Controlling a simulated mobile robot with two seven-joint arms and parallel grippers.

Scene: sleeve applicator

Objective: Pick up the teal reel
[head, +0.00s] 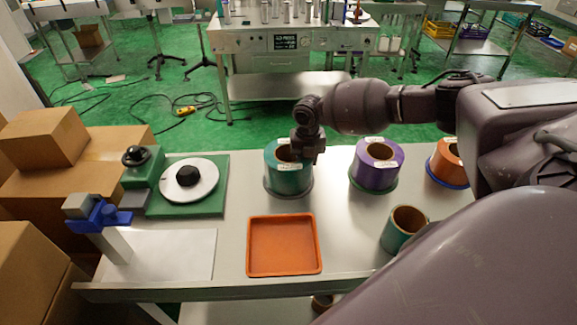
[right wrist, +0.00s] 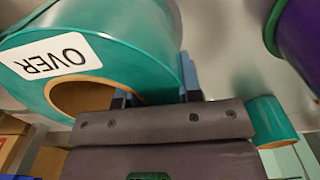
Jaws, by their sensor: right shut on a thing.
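The large teal reel (head: 287,180) stands near the back middle of the metal table, with a brown core and a white label. In the right wrist view the teal reel (right wrist: 125,55) fills the upper left, and its label reads "OVER". My right gripper (head: 308,152) is at the right side of its top in the head view. Its blue fingers (right wrist: 155,92) are shut on the reel's wall, one at the core side and one outside. Whether the reel is off the table cannot be told. My left gripper is not in view.
A purple reel (head: 376,170) and an orange reel (head: 446,163) stand to the right. A smaller teal roll (head: 397,236) is nearer the front. An orange tray (head: 284,245) lies front middle. A green-based applicator (head: 190,205) with a white disc and a blue clamp (head: 97,214) are left.

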